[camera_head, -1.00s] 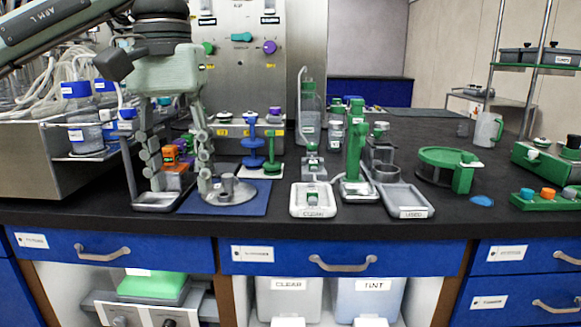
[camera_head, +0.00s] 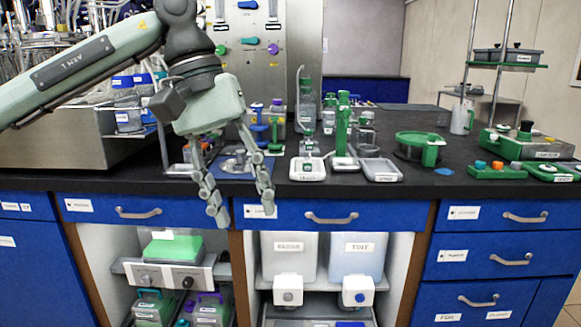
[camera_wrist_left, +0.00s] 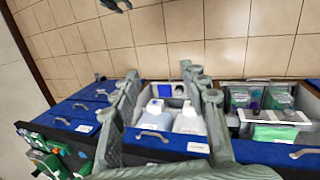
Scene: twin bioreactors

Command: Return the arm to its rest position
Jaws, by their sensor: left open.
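My left arm (camera_head: 100,68) comes in from the left in the head view. My left gripper (camera_head: 243,210) hangs with its fingers pointing down in front of the bench's front edge. The fingers are spread with nothing between them, and the tips are at drawer height. The left wrist view also shows the two spread fingers of this gripper (camera_wrist_left: 165,85), with the cabinet and floor beyond. Behind the fingers in the head view, a round grey piece (camera_head: 238,163) on a blue mat is partly hidden. A small grey-green part at the wrist view's top edge may be my right gripper (camera_wrist_left: 115,4).
The black bench (camera_head: 395,190) carries white trays (camera_head: 307,170), green stands and a green ring fixture (camera_head: 418,140). Below are blue drawers (camera_head: 330,215) with handles and open shelves with white containers (camera_head: 288,255). Tiled floor (camera_wrist_left: 220,40) in front is mostly clear.

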